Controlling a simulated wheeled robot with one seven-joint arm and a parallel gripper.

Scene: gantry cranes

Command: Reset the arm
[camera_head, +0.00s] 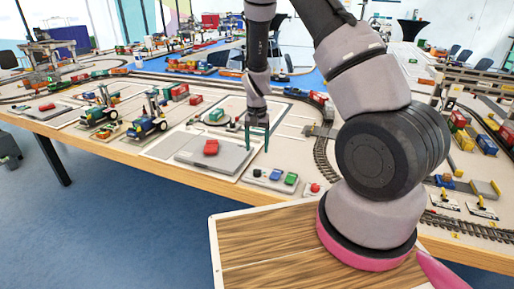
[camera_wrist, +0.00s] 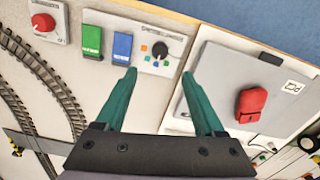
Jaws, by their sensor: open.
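My gripper (camera_head: 257,136) hangs fingers down above the front part of the layout table, between a grey plate with a red block and a button panel. In the wrist view its two green fingers (camera_wrist: 162,95) are spread apart with nothing between them. The red block (camera_wrist: 251,103) sits on the grey plate (camera_wrist: 215,65) to the right of the fingers. The button panel (camera_wrist: 175,50) with green and blue switches and a black knob lies ahead of the fingertips. My arm hides part of the table on the right in the head view.
Model trucks (camera_head: 148,122) stand left of the grey plate. A curved railway track (camera_head: 325,165) runs right of the gripper. A red knob box (camera_wrist: 45,22) lies beside the button panel. Gantry models (camera_head: 470,85) stand at the right. Blue floor (camera_head: 90,220) is clear in front.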

